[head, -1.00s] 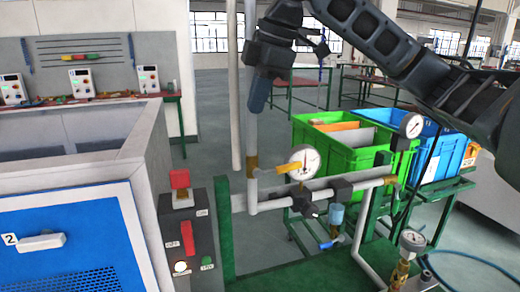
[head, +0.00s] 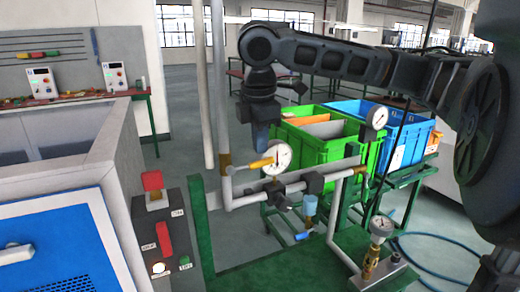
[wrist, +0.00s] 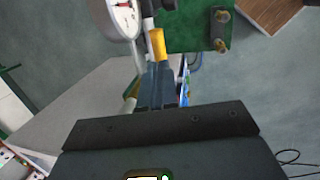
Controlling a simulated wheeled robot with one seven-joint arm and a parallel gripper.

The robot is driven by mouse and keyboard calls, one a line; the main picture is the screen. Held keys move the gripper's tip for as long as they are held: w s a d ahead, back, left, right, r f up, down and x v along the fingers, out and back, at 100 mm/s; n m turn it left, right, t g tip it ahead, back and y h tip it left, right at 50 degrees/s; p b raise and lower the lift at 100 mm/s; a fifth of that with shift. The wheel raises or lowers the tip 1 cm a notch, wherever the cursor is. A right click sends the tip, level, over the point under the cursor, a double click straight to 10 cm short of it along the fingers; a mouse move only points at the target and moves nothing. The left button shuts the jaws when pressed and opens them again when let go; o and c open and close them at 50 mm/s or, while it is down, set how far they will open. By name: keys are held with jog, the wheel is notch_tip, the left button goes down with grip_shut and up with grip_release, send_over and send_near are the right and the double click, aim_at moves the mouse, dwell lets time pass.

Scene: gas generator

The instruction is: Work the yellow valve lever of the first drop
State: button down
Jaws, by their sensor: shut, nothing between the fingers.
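The yellow valve lever (head: 254,164) sticks out to the left beside the white round gauge on the upright pipe's side branch in the head view. In the wrist view the yellow lever (wrist: 157,42) lies just beyond the fingertips, next to the gauge. My gripper (head: 262,148) points down, just above and behind the lever in the head view. Its blue fingers (wrist: 160,68) are shut with nothing between them. I cannot tell whether the fingertips touch the lever.
The gauge (head: 278,155) is close to my fingers. A grey control box (head: 162,235) with red switches stands at left. Green (head: 320,150) and blue (head: 410,130) crates stand behind the pipes. A second gauge (head: 377,117) and a lower one (head: 381,228) are to the right.

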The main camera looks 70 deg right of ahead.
aim_at(253, 165)
jog(key=shift+x, duration=1.35)
